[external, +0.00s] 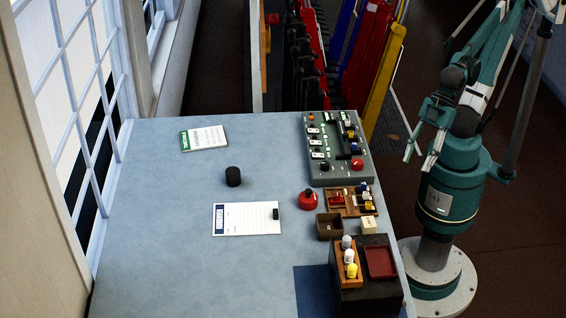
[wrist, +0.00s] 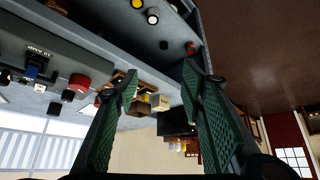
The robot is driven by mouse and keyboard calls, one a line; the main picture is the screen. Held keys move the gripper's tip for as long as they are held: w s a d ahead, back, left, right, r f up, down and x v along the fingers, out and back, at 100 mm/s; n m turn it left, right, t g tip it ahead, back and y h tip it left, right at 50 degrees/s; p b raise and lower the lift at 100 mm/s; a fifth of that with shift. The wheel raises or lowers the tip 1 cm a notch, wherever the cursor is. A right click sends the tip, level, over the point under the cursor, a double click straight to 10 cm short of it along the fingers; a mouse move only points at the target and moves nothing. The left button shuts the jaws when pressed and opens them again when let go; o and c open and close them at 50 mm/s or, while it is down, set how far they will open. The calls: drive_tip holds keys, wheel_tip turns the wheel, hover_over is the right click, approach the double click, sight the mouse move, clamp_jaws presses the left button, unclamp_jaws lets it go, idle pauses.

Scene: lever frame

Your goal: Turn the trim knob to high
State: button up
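The grey control panel (external: 322,172) stands at the table's back right corner, with several small switches, white labels, a red knob (external: 357,163) and dark controls. I cannot read which control is the trim knob or where it points. The wrist view shows part of a panel at left, with a red knob (wrist: 79,82) and a black knob (wrist: 68,96) beside it. My gripper (external: 421,152) hangs to the right of the panel, beyond the table edge and apart from it. In the wrist view its two green fingers (wrist: 160,84) are spread, with nothing held between them.
A red mushroom-shaped button (external: 308,200), a brown tray of small parts (external: 334,213) and a dark block with a red tray (external: 381,262) stand in front of the panel. A black cylinder (external: 233,177) and papers lie left. Coloured levers (external: 383,85) rise behind the table.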

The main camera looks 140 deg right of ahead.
drive_tip(key=shift+c, duration=1.2)
drive_tip(key=shift+r, duration=0.1)
